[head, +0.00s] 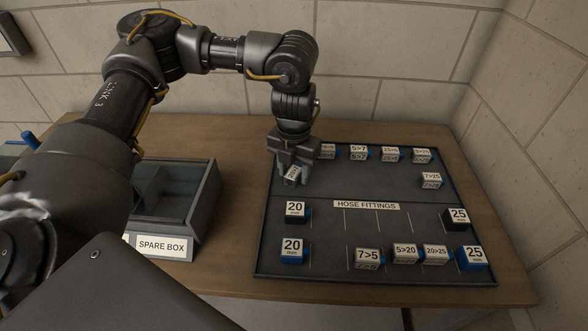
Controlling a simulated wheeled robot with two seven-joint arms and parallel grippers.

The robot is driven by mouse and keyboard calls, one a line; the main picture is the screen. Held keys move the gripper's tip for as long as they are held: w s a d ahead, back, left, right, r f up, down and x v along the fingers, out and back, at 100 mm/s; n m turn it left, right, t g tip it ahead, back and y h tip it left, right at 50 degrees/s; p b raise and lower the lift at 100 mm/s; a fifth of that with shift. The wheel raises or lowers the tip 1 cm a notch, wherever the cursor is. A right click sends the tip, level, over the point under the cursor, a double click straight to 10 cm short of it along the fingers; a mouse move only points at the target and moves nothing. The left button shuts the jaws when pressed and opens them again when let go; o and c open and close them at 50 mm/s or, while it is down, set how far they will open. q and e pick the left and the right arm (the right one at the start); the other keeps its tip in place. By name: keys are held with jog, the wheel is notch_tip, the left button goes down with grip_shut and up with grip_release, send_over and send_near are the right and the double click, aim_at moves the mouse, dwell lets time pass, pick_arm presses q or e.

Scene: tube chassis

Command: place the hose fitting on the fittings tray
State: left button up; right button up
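The fittings tray (370,180) is a dark, low-rimmed tray on the table, with a "HOSE FITTINGS" label (366,204) across its middle. My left gripper (292,178) points down over the tray's upper left part. It appears closed around a small hose fitting (293,173) with a tilted white label. The label is too small to read, and the fingers hide most of the fitting. I cannot tell whether the fitting touches the tray. My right gripper is out of view.
Labelled fittings stand along the tray's back row (358,152) and front row (405,254). Blocks marked 20 (295,212) and 25 (458,219) stand at its sides. Thin lines mark free room below the label. A box marked "SPARE BOX" (205,205) stands left. Walls close the back and right.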

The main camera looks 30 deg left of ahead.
aim_at(294, 171)
pick_arm(q)
jog(key=shift+o, duration=0.2)
jog(key=shift+r, duration=0.45)
notch_tip(294, 171, up, 12)
jog(key=shift+f, duration=0.25)
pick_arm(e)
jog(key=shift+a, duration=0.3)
